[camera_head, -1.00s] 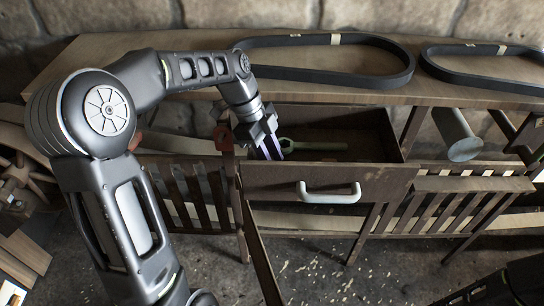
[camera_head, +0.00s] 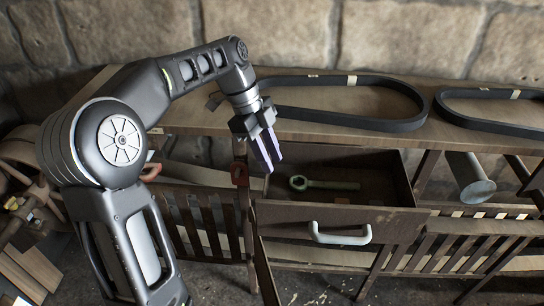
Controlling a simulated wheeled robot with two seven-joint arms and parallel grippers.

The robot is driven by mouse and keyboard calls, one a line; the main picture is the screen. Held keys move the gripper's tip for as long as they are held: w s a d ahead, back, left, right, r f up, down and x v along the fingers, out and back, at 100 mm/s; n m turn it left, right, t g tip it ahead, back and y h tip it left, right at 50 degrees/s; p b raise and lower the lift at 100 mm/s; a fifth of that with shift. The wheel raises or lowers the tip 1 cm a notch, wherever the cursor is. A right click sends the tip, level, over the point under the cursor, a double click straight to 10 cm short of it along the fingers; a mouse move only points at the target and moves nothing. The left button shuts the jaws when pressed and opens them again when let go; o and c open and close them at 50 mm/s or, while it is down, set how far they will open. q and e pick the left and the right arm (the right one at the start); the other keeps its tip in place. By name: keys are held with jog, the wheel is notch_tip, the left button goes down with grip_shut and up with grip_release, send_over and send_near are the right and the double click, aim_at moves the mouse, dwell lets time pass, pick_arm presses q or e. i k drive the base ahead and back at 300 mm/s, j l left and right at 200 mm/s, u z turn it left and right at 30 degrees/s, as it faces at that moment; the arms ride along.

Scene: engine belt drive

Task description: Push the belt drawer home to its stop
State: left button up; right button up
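The belt drawer (camera_head: 283,218) is a dark brown wooden drawer in the bench, pulled out towards me, with its inside showing. Its pale grey handle (camera_head: 341,240) is on the front face. A green spanner (camera_head: 325,184) lies on the drawer floor. My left gripper (camera_head: 273,166) points down above the drawer's left rear part, left of the spanner, and holds nothing. Its two fingers show apart by a small gap. My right gripper is not in view.
Two black belts, one in the middle (camera_head: 408,124) and one at the right (camera_head: 500,128), lie on the bench top (camera_head: 320,135). A grey cylinder (camera_head: 472,180) sticks out right of the drawer. Slatted racks flank the drawer.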

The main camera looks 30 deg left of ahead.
aim_at(311, 213)
jog(key=k, duration=1)
